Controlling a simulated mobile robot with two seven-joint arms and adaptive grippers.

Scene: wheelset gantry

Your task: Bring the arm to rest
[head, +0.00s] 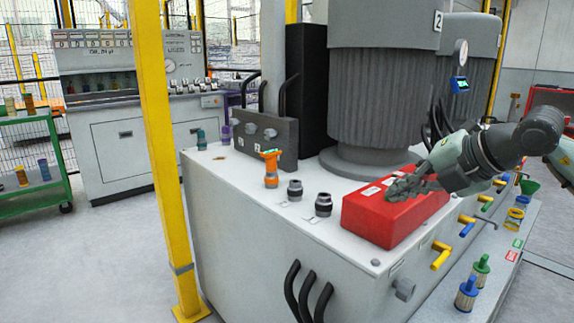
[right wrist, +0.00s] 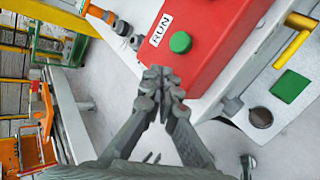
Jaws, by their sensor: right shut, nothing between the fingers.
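My right gripper (head: 408,187) reaches in from the right in the head view, over the red box (head: 385,222) on the white cabinet top. Its fingers are shut and empty. In the right wrist view the closed fingertips (right wrist: 163,82) lie beside the red box (right wrist: 222,40), which bears a green button (right wrist: 180,42) and a RUN label. I cannot tell whether the fingers touch the box. My left gripper is not in either view.
An orange-handled tool (head: 271,168) and two dark fittings (head: 295,190) stand left of the red box. A large grey ribbed motor (head: 385,90) rises behind it. Yellow valve handles (head: 441,255) stick out at the front side. A yellow post (head: 160,150) stands at left.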

